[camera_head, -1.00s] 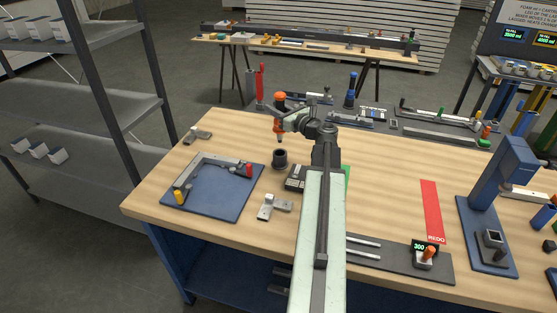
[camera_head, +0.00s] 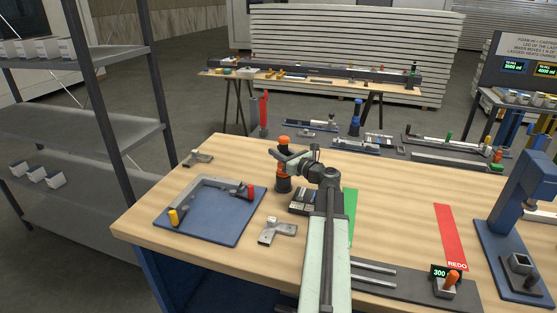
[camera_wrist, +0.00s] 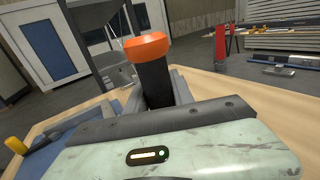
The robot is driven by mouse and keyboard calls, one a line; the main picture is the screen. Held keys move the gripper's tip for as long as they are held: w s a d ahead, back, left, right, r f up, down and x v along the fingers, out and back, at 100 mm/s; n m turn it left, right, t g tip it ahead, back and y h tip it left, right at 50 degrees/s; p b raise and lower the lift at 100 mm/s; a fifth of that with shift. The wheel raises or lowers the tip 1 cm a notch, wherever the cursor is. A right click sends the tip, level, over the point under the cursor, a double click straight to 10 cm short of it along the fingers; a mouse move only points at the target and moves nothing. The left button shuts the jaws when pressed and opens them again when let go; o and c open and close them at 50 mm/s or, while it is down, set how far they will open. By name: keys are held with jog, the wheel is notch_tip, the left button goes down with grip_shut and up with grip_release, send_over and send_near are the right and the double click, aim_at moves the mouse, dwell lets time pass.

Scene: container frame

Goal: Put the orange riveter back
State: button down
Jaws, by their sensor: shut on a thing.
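The orange riveter (camera_head: 283,140) is upright between the jaws of my gripper (camera_head: 284,154), with its orange cap above the jaws and an orange part below. In the wrist view its orange cap (camera_wrist: 146,47) and black grip (camera_wrist: 155,82) stand up between the jaws (camera_wrist: 158,92). A round black holder (camera_head: 284,185) stands on the bench directly below. The riveter's lower end is hidden and seems to be inside the holder. How deep it sits, I cannot tell.
A blue mat (camera_head: 230,231) with a grey angled frame lies to the left. A small grey bracket (camera_head: 277,231) and a dark box (camera_head: 302,201) are close by. A green strip (camera_head: 350,215) and a red REDO strip (camera_head: 451,236) lie to the right. Bare wood lies between them.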

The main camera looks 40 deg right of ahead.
jog(key=shift+r, duration=0.15)
jog(key=shift+f+b, duration=0.35)
jog(key=shift+f, duration=0.2)
jog(key=c, duration=1.1)
grip_release()
jog(key=shift+r, duration=0.1)
jog(key=s+p, duration=0.1)
jog(key=s, duration=1.1)
jog(key=shift+a+r, duration=0.45)
